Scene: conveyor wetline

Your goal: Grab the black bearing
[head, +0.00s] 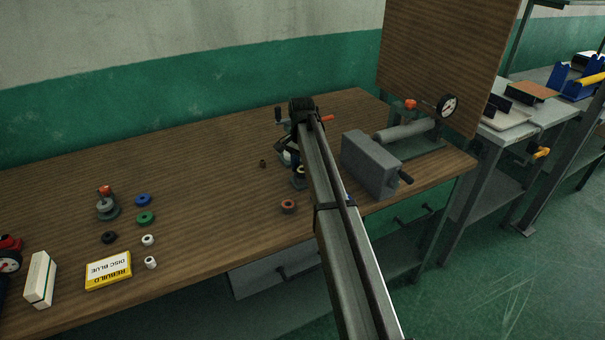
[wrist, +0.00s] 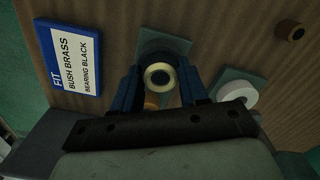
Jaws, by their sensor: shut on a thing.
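A small black ring (head: 109,238), which looks like the black bearing, lies on the left part of the bench, well apart from my gripper. My gripper (wrist: 160,79) is at the right half of the bench, left of the grey vise-like block. In the wrist view its two blue-grey fingers stand on either side of a pale yellow ring (wrist: 160,68) with a dark centre, and it is shut on this ring. A teal square plate (wrist: 177,46) shows behind the ring. The arm and fingers hide much of this spot in the head view.
A blue-edged card (wrist: 71,60) reads "FIT BUSH BRASS BEARING BLACK". A white round part (wrist: 238,95) and a brown ring (wrist: 290,30) lie near the gripper. Blue (head: 143,200) and green (head: 145,218) rings lie left. The grey block (head: 370,163) stands right. The bench middle is mostly clear.

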